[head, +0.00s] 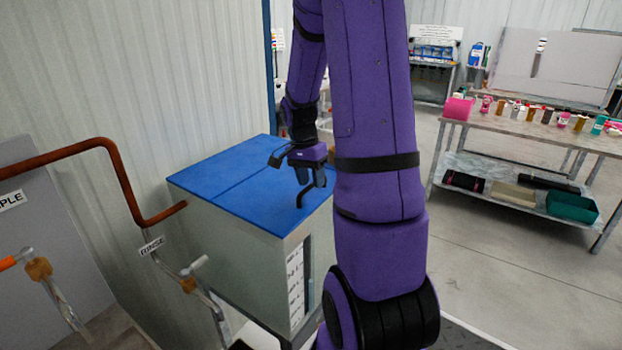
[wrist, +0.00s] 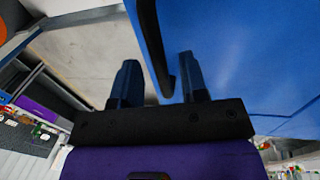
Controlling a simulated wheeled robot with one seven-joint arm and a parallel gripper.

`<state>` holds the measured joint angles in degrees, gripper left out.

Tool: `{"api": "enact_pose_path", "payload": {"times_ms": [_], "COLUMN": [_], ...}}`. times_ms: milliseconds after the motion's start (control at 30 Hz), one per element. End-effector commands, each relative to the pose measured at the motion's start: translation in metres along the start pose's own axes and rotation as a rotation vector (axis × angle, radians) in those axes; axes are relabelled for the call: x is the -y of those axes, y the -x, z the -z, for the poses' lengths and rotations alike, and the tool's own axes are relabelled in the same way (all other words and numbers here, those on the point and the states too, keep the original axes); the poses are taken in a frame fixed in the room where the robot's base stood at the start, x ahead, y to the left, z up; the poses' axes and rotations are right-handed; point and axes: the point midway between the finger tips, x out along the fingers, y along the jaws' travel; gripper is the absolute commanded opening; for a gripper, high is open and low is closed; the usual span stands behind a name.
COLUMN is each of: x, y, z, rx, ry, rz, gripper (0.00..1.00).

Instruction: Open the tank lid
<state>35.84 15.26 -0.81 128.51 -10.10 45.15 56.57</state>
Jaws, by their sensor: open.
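The tank (head: 245,252) is a grey box with a blue lid (head: 222,184) lying flat and shut on top. A dark curved handle (head: 301,196) shows at the lid's right edge. My gripper (head: 304,172) is at this edge, pointing down, with its fingers apart. In the wrist view the blue lid (wrist: 240,60) fills the right side, and the black handle (wrist: 152,42) runs down between the two open fingers, nearer the right one. I cannot tell whether a finger touches it. My arm hides the area just right of the tank.
A red-brown pipe (head: 118,166) bends toward the tank's left side, with a pipe labelled RINSE (head: 165,256) in front of it. A corrugated wall (head: 130,70) stands close behind. A metal shelf table (head: 520,133) with bottles stands at the right. Floor between is clear.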

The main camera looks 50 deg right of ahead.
Motion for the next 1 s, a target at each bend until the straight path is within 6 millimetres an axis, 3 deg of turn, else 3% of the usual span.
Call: {"api": "enact_pose_path", "payload": {"times_ms": [200, 367, 400, 767, 1000], "x": [0.000, 0.000, 0.000, 0.001, 0.006], "y": [0.000, 0.000, 0.000, 0.006, 0.033], "z": [0.000, 0.000, 0.000, 0.000, 0.000], "rx": [0.000, 0.000, 0.000, -0.002, -0.003], "ry": [0.000, 0.000, 0.000, 0.002, 0.003], "rz": [0.000, 0.000, 0.000, -0.026, -0.146], "gripper": [0.40, 0.03, 0.00, 0.00, 0.00]}}
